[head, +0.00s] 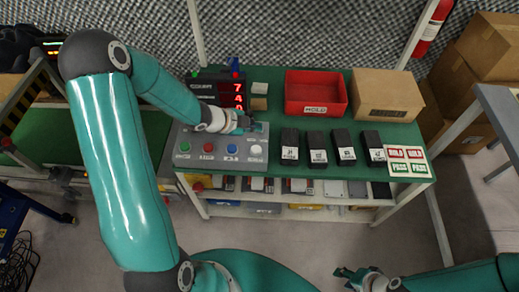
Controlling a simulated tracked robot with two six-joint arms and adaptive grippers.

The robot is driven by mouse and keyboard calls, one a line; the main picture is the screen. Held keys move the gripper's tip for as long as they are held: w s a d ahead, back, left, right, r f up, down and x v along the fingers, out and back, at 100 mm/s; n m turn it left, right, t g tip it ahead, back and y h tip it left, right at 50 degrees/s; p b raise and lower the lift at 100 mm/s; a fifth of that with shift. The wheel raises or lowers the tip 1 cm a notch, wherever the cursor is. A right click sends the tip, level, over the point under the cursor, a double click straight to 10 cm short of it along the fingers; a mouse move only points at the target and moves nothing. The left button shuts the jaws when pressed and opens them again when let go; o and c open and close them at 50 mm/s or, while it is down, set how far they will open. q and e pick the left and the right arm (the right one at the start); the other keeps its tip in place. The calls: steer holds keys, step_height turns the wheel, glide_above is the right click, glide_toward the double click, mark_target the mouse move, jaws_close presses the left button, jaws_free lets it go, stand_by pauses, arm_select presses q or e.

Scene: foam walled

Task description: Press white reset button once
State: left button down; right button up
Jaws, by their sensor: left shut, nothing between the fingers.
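The white button (255,150) is at the right end of a row on a grey control panel (193,160). Blue (231,148), red (208,147) and green (184,147) buttons sit to its left, with small labels below them. My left gripper (258,127) is shut and empty, over the back right part of the panel. In the picture it is just above the white button and does not cover it. Its height over the panel is hard to judge. My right gripper (345,274) is low in front of the bench, far from the panel; its finger opening is unclear.
The green bench (270,108) holds a red bin (315,94), a cardboard box (388,94), several black labelled blocks (317,150) and a card of red and green labels (407,160). A display with red digits (238,95) stands behind the panel.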

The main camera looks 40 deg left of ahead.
mark_target(255, 150)
arm_select(q)
steer(key=shift+f, duration=0.15)
step_height(255, 150, down, 9)
steer(key=b, duration=0.8)
stand_by(1.2)
steer(key=shift+s+f+b, duration=0.15)
steer(key=shift+f+b, duration=0.05)
steer(key=shift+b, duration=0.25)
steer(key=shift+f+b, duration=0.5)
stand_by(0.7)
steer(key=shift+r, duration=0.15)
steer(key=shift+r+p, duration=0.8)
steer(key=shift+p, duration=0.05)
steer(key=shift+r, duration=0.1)
